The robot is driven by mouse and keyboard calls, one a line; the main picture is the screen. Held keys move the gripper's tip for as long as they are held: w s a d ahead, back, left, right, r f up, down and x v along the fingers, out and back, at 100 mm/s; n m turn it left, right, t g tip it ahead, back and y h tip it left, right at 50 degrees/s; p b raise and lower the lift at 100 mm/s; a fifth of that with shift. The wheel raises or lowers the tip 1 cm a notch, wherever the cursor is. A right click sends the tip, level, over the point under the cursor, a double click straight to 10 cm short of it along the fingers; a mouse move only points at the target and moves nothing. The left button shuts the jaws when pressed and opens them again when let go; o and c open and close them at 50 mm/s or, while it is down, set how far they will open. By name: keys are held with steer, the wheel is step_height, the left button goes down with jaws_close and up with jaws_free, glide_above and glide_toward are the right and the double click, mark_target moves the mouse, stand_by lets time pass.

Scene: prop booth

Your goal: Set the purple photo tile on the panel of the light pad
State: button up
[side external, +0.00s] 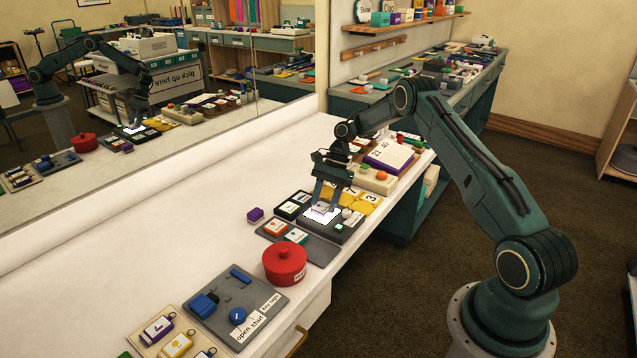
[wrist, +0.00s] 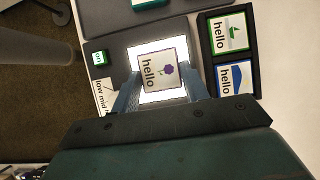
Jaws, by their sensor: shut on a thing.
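The purple photo tile (wrist: 158,72) is a pale square with "hello" and a purple picture. My gripper (wrist: 160,90) is shut on its two sides in the wrist view. Behind the tile is the lit white panel (wrist: 136,56) of the light pad, showing around its edges. In the side external view my gripper (side external: 326,204) is low over the glowing panel (side external: 312,216) with the tile between its fingers. The light pad (side external: 322,229) has a dark grey body. Whether the tile touches the panel or hangs just above it cannot be told.
Beside the pad is a black tray with a green tile (wrist: 228,34) and a blue tile (wrist: 234,80). A green "on" button (wrist: 99,57) is on the pad's other side. A purple block (side external: 255,214), red pot (side external: 285,264) and yellow tray (side external: 366,200) stand nearby. The table's back is clear.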

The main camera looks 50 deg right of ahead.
stand_by(0.3)
steer(key=o, duration=1.1)
steer(key=shift+c, duration=0.2)
steer(key=shift+r, duration=0.1)
steer(key=v, duration=0.7)
steer(key=shift+d+r, duration=0.1)
